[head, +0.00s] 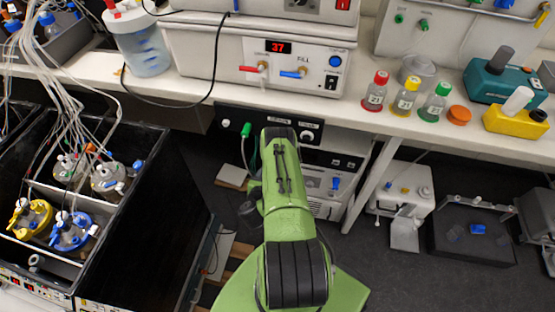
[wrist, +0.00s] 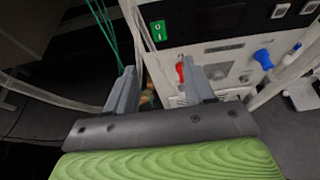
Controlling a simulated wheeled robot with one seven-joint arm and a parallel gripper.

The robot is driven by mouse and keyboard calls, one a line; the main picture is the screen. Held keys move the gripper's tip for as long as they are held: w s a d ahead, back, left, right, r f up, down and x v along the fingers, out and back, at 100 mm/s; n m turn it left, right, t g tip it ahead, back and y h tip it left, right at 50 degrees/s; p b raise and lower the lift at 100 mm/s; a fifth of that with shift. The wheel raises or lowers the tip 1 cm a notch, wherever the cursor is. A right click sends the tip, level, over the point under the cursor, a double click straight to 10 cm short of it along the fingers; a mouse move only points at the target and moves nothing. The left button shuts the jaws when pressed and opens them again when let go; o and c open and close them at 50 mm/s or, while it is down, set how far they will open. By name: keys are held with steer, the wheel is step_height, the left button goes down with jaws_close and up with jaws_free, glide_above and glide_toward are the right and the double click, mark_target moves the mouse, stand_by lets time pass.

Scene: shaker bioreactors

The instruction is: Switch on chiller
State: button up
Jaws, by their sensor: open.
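A white unit with a black front panel stands under the bench (head: 320,165); it looks like the chiller, though no label is readable. In the wrist view its black panel (wrist: 215,25) has a dark display and a green rocker switch (wrist: 158,31) at its left end. Whether the switch is pressed cannot be told. Below are a red valve handle (wrist: 181,70) and a blue one (wrist: 263,58). My gripper (wrist: 160,70) is open and empty, its fingers pointing at the unit's front, below the switch. In the head view my arm hides the gripper and the switch.
Green tubes (wrist: 105,35) and a pale hose (wrist: 75,104) hang left of my fingers. The bench (head: 215,85) overhangs the unit and carries another unit (head: 262,60) showing 37. An open black shaker box (head: 150,215) stands left; a white device (head: 402,195) sits right on the floor.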

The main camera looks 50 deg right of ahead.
steer(key=b+x, duration=0.5)
steer(key=x, duration=0.8)
steer(key=shift+a+f, duration=0.1)
jaws_close()
steer(key=shift+s+a+f+t+h+b, duration=0.1)
steer(key=shift+f+t+h+b, duration=0.45)
steer(key=shift+h+b, duration=0.55)
